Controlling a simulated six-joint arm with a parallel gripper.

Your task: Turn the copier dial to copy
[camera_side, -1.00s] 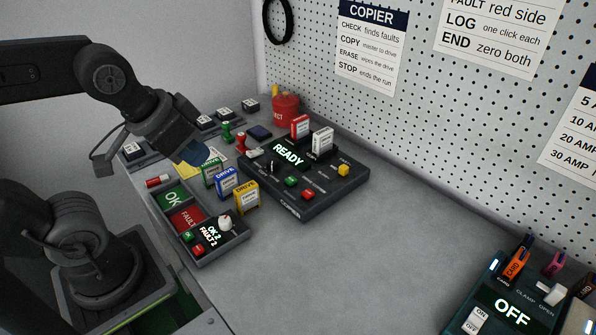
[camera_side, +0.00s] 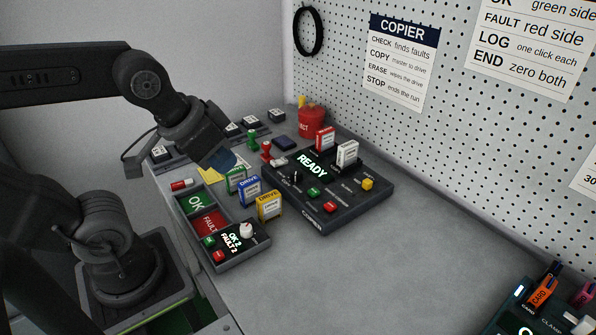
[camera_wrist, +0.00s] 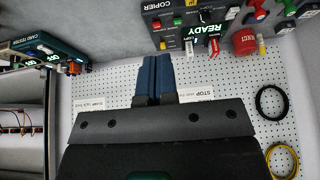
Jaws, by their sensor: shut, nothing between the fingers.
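The copier (camera_side: 330,215) is a dark box on the bench in the side view, and its screen (camera_side: 312,165) reads READY. Its dial (camera_side: 295,176) is a small black knob left of the screen; its exact setting is too small to read. The copier (camera_wrist: 157,8) also shows upside down at the top of the wrist view. My gripper (camera_side: 226,163) hangs to the left of the copier, above the drives and apart from the dial. Its blue fingers (camera_wrist: 155,78) are together and empty in the wrist view.
A red cartridge (camera_side: 325,138) and a white one (camera_side: 347,155) stand in the copier. Green, blue (camera_side: 249,190) and yellow (camera_side: 269,206) drives stand to its left, behind an OK/FAULT counter box (camera_side: 240,262). A red bin (camera_side: 311,121) stands behind. The bench front right of the copier is clear.

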